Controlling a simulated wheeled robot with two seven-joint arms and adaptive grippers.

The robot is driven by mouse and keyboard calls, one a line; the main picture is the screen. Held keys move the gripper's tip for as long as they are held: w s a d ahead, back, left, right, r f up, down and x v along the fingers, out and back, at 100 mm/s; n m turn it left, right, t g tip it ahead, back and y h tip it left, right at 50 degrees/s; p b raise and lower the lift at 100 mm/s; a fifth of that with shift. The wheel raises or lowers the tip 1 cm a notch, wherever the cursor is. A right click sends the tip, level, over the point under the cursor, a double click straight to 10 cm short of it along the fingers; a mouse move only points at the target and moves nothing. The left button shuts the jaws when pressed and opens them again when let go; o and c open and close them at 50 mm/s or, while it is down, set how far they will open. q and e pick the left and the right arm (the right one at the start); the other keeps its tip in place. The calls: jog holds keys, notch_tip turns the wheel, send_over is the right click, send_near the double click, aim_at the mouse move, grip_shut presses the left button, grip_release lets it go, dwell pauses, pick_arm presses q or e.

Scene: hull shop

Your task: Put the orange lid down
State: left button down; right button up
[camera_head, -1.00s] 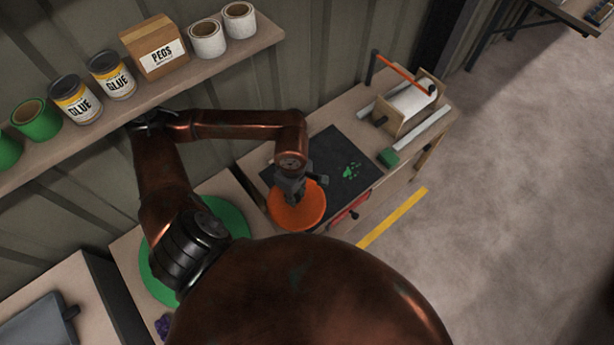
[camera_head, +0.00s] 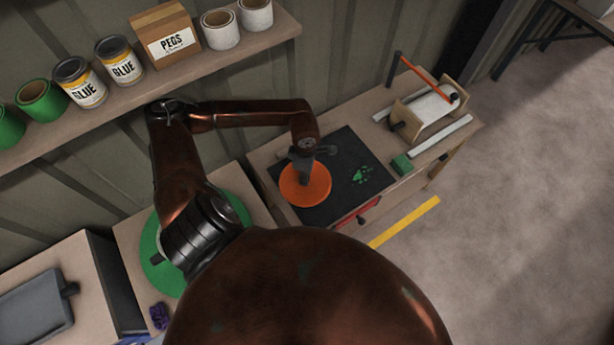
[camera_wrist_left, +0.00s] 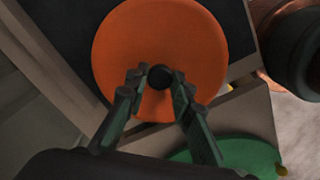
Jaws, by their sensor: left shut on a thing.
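The round orange lid (camera_head: 304,190) is over the left part of the black mat on the bench in the head view. My left gripper (camera_head: 304,180) is above its middle. In the left wrist view the orange lid (camera_wrist_left: 160,50) fills the upper middle, and the fingers of my left gripper (camera_wrist_left: 160,80) are closed around its dark round knob (camera_wrist_left: 160,78). Whether the lid touches the mat or hangs just above it cannot be told. My right gripper is not in view.
The black mat (camera_head: 340,195) is bare around a green paw-like mark (camera_head: 362,174). A green block (camera_head: 401,163) and a roller stand (camera_head: 430,108) are on its right. A large green disc (camera_head: 235,207) lies left on a lower surface. A shelf with glue cans (camera_head: 120,60) runs above.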

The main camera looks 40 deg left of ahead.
pick_arm(q)
jog(key=w+f, duration=0.1)
jog(key=w+a+f, duration=0.1)
jog(key=f, duration=0.1)
jog(key=shift+a, duration=0.1)
jog(key=shift+w+f, duration=0.15)
jog(key=shift+f, duration=1.45)
jog(key=shift+f, duration=0.1)
jog(key=c, duration=1.7)
grip_release()
notch_tip(320, 180, up, 12)
jog(key=shift+r, duration=0.15)
